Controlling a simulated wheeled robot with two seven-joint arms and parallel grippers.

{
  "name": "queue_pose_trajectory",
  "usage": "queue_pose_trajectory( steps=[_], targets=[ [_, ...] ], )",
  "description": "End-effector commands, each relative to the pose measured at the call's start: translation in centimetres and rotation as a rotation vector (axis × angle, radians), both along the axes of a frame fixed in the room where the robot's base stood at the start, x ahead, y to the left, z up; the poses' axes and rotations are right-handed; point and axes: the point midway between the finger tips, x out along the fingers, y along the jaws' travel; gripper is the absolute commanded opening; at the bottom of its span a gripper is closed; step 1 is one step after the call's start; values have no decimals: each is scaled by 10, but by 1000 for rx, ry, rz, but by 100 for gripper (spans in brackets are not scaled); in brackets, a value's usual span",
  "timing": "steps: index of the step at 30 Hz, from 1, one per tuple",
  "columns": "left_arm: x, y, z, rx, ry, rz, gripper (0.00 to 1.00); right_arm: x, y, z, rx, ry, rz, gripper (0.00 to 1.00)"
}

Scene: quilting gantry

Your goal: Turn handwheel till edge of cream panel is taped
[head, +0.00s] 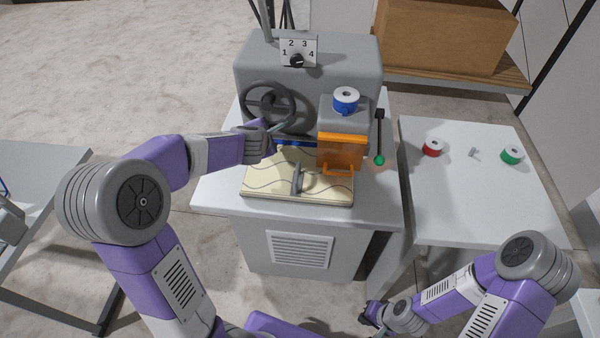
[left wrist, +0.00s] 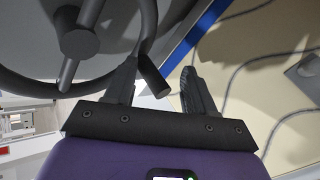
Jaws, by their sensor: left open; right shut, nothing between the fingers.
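The dark handwheel (head: 268,105) is on the front of the grey machine (head: 330,65); its rim and grip handle (left wrist: 152,76) show large in the left wrist view. My left gripper (left wrist: 159,66) is open, with the handle between its spread fingers. The head view mostly hides its fingers behind my wrist. The cream panel (head: 275,185), with wavy dark lines and a grey grip on top, lies on the machine table. A blue strip (head: 291,143) runs along its far edge, partly hidden by the orange guard (head: 342,150). My right gripper (head: 371,314) is shut and empty, low in the head view.
A blue tape roll (head: 346,99) sits on the machine head. A green-knobbed lever (head: 379,140) hangs at its right. A numbered dial (head: 297,60) is on top. The right table (head: 470,205) holds a red roll (head: 432,148), a small metal piece and a green roll (head: 511,155).

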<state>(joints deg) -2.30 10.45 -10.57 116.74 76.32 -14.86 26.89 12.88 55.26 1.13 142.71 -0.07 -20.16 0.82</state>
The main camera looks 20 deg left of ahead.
Motion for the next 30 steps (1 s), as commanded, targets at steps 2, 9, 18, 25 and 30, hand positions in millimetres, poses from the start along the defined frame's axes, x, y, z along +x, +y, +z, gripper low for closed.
queue_pose_trajectory(
  steps=[2,9,18,25,30],
  targets=[
    [-5,9,-6,1,9,26,64,0,0,-2,0,0,0,0],
    [-29,2,-7,-1,10,25,64,0,0,-8,0,0,0,0],
    [-58,-9,-6,-2,10,15,64,0,0,-11,0,0,0,0],
    [-79,-15,-4,-1,6,10,64,0,0,-11,0,0,0,0],
    [-88,-17,-3,0,5,10,64,0,0,-11,0,0,0,0]
  ],
)
